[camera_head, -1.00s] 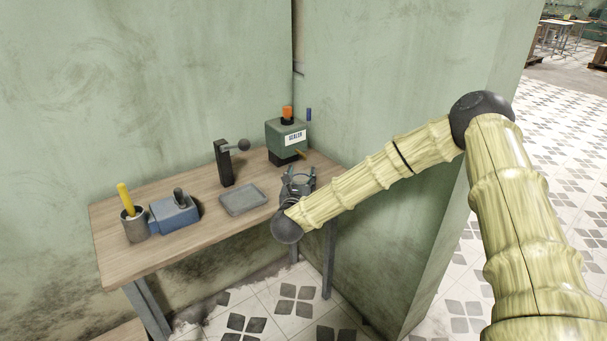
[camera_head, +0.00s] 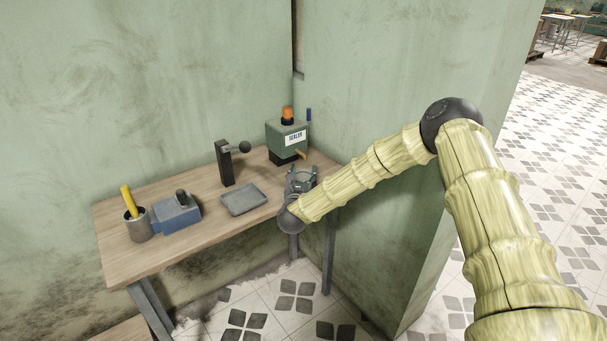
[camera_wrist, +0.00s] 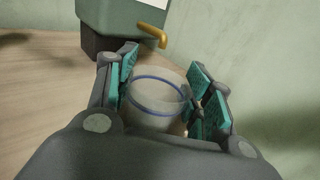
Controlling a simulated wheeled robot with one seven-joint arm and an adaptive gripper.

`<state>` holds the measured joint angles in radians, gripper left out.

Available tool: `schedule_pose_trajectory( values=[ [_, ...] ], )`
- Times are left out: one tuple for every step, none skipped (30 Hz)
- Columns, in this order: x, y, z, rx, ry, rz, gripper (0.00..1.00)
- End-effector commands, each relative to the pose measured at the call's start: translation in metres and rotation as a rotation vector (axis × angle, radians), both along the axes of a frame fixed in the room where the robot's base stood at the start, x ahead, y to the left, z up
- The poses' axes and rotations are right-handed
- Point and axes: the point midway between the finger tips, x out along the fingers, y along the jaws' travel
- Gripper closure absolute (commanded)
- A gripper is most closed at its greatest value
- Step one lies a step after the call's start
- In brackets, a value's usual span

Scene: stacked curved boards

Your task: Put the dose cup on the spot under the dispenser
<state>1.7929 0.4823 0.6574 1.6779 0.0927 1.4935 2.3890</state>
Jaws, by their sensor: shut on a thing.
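The dose cup (camera_wrist: 155,106) is a clear, see-through cup with a blue ring, seen in the wrist view between the teal pads of my gripper (camera_wrist: 166,92). My gripper is shut on it. In the head view my gripper (camera_head: 301,176) is over the right end of the table, and the cup cannot be made out there. The dispenser (camera_head: 287,137) is a green box with a label, an orange top and a dark base. In the wrist view its orange-yellow spout (camera_wrist: 152,35) is just beyond the cup. The spot under the spout cannot be made out.
The wooden table (camera_head: 130,258) also bears a grey tray (camera_head: 244,199), a black post with a ball-ended lever (camera_head: 226,163), a blue block-like device (camera_head: 177,213) and a grey cup with a yellow stick (camera_head: 137,224). Green walls stand behind and to the right.

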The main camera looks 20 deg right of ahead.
Motion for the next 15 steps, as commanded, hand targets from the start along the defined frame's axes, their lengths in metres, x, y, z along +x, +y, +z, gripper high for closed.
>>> schedule_pose_trajectory(
  values=[
    [0.0, -0.0001, 0.0001, 0.0, 0.0, 0.0, 0.69],
    [0.0, -0.0001, 0.0001, 0.0, 0.0, 0.0, 0.69],
    [0.0, 0.0, 0.0, 0.0, 0.0, 0.0, 0.69],
    [-0.0001, 0.0, -0.0002, 0.0, 0.0, 0.0, 0.69],
    [-0.0001, 0.0, -0.0007, 0.0, 0.0, 0.0, 0.69],
    [-0.0001, 0.0, -0.0019, 0.0, 0.0, 0.0, 0.69],
    [-0.0001, 0.0, -0.0027, 0.0, 0.0, 0.0, 0.69],
    [-0.0001, 0.0, -0.0032, 0.0, 0.0, 0.0, 0.69],
    [-0.0001, 0.0, -0.0039, 0.0, 0.0, 0.0, 0.69],
    [-0.0002, 0.0, -0.0028, -0.001, 0.0, 0.0, 0.45],
    [-0.0002, 0.0, -0.0023, -0.001, 0.0, 0.0, 0.39],
    [-0.0003, -0.0001, -0.0024, -0.001, 0.0, 0.0, 0.32],
    [-0.0003, -0.0001, -0.0024, -0.001, 0.0, 0.0, 0.27],
    [-0.0003, -0.0002, -0.0024, -0.001, 0.0, 0.0, 0.27],
    [-0.0003, -0.0002, -0.0024, -0.001, 0.0, 0.0, 0.27]
  ],
)
